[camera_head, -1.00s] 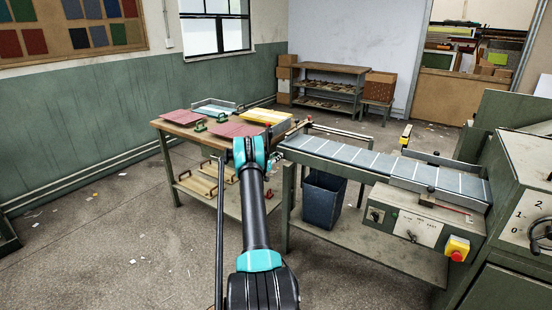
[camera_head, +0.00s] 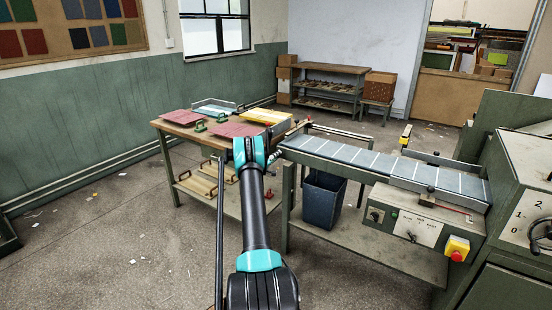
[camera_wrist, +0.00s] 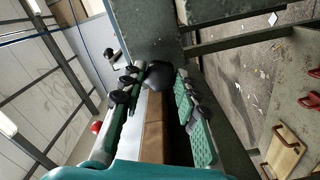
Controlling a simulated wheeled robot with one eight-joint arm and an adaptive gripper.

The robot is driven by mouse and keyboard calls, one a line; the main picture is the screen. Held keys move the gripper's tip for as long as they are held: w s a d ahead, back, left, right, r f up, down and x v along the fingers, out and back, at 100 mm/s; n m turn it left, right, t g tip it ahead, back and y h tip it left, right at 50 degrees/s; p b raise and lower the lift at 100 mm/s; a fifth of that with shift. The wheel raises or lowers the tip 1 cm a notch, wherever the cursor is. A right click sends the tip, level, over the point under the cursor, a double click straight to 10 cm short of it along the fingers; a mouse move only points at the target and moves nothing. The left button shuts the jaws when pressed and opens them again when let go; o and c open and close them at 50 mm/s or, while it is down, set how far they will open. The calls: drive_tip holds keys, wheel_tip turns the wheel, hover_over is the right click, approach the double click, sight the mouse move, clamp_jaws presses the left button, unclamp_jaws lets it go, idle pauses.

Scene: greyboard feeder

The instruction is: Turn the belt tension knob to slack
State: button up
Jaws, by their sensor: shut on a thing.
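The dark round knob (camera_wrist: 158,76) shows in the wrist view at the end of a grey-green metal frame. My gripper (camera_wrist: 160,86) has its green-padded fingers on either side of this knob and is shut on it. In the head view my gripper (camera_head: 276,156) is at the left end of the feeder's conveyor, partly hidden behind my arm. The knob is too small and covered to make out there, and its slack marking cannot be read. The conveyor belt (camera_head: 340,157) is grey-blue with pale cross lines.
A control box (camera_head: 420,218) with dials and a red stop button (camera_head: 457,255) hangs on the conveyor's front. A blue bin (camera_head: 323,198) stands underneath. A wooden table (camera_head: 170,126) with boards and clamps is close behind my arm. The floor at left is open.

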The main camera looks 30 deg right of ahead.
drive_tip(key=shift+a+n, duration=0.1)
drive_tip(key=shift+n, duration=4.1)
drive_tip(key=o, duration=1.2)
drive_tip(key=shift+c, duration=0.2)
drive_tip(key=shift+a, duration=0.1)
drive_tip(key=v, duration=1.1)
drive_tip(key=shift+s+a, duration=0.2)
drive_tip(key=shift+a, duration=0.15)
drive_tip(key=shift+f, duration=0.1)
